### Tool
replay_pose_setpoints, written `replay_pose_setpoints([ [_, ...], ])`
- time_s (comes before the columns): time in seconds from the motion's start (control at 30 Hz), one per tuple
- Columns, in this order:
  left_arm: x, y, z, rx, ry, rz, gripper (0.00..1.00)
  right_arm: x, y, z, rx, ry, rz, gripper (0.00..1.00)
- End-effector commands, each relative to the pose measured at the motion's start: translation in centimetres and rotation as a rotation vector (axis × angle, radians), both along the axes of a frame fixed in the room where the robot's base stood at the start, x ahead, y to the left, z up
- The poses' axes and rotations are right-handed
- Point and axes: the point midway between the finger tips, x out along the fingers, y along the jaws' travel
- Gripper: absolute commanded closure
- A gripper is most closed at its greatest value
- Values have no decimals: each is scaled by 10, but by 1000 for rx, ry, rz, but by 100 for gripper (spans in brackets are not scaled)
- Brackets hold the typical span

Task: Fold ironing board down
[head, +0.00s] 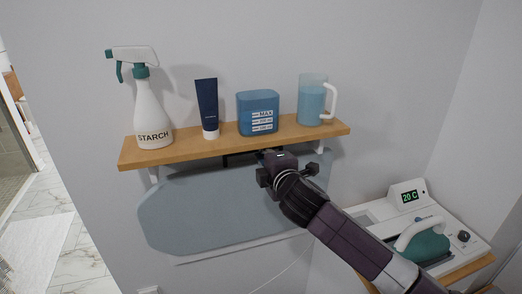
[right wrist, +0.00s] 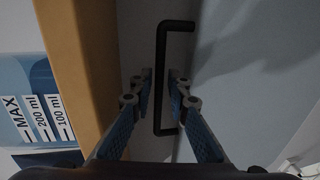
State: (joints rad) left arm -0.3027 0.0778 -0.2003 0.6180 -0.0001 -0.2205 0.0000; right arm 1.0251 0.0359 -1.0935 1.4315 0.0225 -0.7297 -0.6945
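The ironing board (head: 195,215) is a grey-blue panel with clipped corners, lying against the wall under a wooden shelf. It fills much of the right side of the right wrist view (right wrist: 245,75). A black bar handle (right wrist: 162,55) shows beside it there; in the head view only a dark bit shows under the shelf. My right gripper (head: 265,160) reaches under the shelf's front edge at the board's upper part. In the right wrist view its fingers (right wrist: 159,85) are apart, one on each side of the handle bar, with gaps visible. My left gripper is out of view.
The wooden shelf (head: 190,151) overhangs closely and holds a starch spray bottle (head: 152,115), a dark blue tube (head: 207,105), a blue measuring container (head: 258,115) and a jug (head: 312,103). An iron (head: 424,245) rests on its station (head: 378,212) at lower right.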

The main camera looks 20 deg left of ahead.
Motion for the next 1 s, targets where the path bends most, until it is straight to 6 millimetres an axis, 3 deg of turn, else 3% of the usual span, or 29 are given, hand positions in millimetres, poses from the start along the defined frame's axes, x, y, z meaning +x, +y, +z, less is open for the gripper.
replay_pose_setpoints([
  [0.27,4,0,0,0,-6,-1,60,1,1,0,0,0,0,85],
  [0.4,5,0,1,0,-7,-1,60,1,1,0,1,-1,0,100],
  [0.8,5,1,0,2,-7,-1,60,1,0,-1,0,0,0,100],
  [1.0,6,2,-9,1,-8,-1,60,4,-3,-5,12,-14,0,100],
])
